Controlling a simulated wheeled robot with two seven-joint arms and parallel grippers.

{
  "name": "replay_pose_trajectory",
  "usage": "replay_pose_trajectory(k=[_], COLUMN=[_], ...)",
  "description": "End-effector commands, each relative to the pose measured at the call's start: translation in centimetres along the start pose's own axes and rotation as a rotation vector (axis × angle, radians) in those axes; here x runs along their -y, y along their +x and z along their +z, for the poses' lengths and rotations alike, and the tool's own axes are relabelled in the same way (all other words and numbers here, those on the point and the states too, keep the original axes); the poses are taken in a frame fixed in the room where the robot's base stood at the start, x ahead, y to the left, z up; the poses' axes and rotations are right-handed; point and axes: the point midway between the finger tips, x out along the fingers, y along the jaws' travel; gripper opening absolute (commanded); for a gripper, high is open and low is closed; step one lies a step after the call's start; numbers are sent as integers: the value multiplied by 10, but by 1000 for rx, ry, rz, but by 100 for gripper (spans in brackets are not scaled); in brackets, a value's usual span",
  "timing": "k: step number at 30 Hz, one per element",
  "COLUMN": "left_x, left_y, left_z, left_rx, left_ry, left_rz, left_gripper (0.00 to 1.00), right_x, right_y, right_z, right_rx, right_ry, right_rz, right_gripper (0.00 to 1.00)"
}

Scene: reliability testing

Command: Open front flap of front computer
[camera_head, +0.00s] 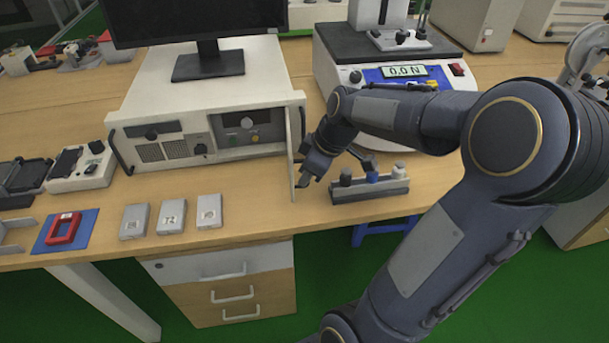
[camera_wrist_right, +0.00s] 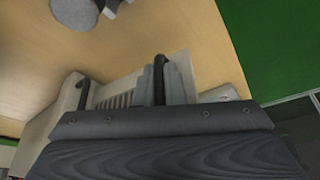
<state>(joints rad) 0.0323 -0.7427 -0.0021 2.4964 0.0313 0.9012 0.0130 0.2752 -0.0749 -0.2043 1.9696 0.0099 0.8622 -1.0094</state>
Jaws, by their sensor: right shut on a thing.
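The front computer (camera_head: 200,95) is a cream box lying flat on the wooden table under a monitor. Its front flap (camera_head: 292,155) stands swung out from the right end of the front and shows nearly edge-on. Behind it a grey panel with a knob and small buttons (camera_head: 246,130) is uncovered. My right gripper (camera_head: 305,178) is at the flap's outer end, to its right. In the right wrist view its two fingers (camera_wrist_right: 158,85) are closed around a black handle (camera_wrist_right: 159,66), which appears to be the flap's. My left gripper is not in view.
A grey block with several knobs (camera_head: 369,186) stands just right of my right gripper. Several small grey boxes (camera_head: 171,217) lie in front of the computer. A force tester (camera_head: 400,75) stands behind right. A red part on a blue mat (camera_head: 66,230) lies at left.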

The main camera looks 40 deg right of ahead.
Motion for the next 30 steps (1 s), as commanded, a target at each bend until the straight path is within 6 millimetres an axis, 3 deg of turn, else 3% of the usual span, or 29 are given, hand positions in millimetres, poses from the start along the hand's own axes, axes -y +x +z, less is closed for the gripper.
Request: replay_pose_trajectory(k=[13, 14, 18, 26, 30], left_x=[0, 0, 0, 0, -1], left_y=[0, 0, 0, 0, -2], left_z=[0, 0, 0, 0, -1], left_rx=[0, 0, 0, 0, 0], left_ry=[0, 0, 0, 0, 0], left_rz=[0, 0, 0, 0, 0], left_gripper=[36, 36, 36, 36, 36], right_x=[-1, -1, -1, -1, -2], right_y=[0, 0, 0, 0, -12], right_z=[2, 2, 1, 1, 0], right_rx=[3, 3, 2, 1, -1], right_ry=[4, 4, 3, 1, 1], right_rz=[-1, -1, -1, 0, 3], right_gripper=[0, 12, 30, 31, 31])
